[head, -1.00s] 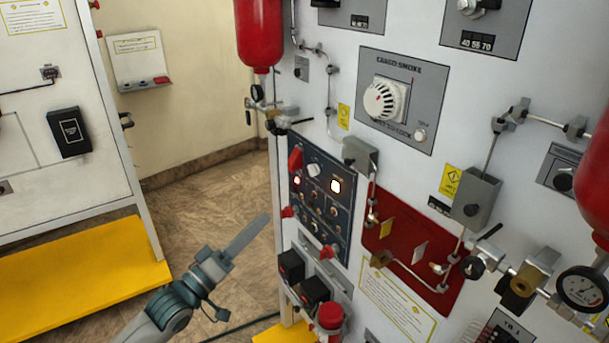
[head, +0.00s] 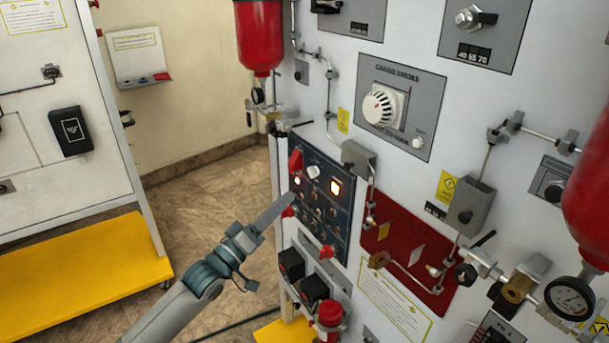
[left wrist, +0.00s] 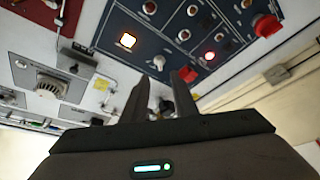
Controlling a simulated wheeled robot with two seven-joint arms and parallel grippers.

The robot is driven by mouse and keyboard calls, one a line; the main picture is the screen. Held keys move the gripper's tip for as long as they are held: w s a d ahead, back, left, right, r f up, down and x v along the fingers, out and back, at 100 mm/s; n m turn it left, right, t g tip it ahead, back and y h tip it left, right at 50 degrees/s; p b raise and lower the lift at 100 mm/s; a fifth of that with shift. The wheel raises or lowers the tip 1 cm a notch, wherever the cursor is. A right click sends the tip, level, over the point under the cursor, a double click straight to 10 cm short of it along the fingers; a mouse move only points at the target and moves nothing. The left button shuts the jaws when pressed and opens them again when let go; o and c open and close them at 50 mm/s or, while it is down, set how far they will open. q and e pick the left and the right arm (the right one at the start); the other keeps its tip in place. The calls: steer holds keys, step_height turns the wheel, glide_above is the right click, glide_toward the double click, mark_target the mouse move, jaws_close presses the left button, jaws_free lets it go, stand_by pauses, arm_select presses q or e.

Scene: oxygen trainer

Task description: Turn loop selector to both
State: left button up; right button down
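The dark blue control panel (head: 322,223) on the trainer wall carries small knobs, a lit amber light (head: 336,187) and a lit red light (head: 297,181). A pale knob (head: 313,172) sits near its top; it also shows in the left wrist view (left wrist: 159,62). No label is readable, so I cannot tell which knob is the loop selector. My left gripper (head: 288,200) points at the panel's left edge. In the left wrist view its two fingers (left wrist: 160,85) stand apart, with no clear grip on anything. Contact with the panel cannot be told. My right gripper is not in view.
Red handles (head: 295,160) stick out along the panel's left side and lower corner (head: 327,252). A red cylinder (head: 258,40) hangs above. Black boxes (head: 291,264) sit below the panel. Open floor (head: 215,200) lies to the left, before a yellow-based cabinet (head: 80,260).

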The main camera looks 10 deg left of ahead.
mark_target(310, 174)
arm_select(q)
steer(key=p+x, duration=0.2)
steer(key=x, duration=0.7)
steer(key=shift+w+d+p, duration=0.1)
steer(key=shift+w+p, duration=0.05)
steer(key=shift+p, duration=0.25)
jaws_close()
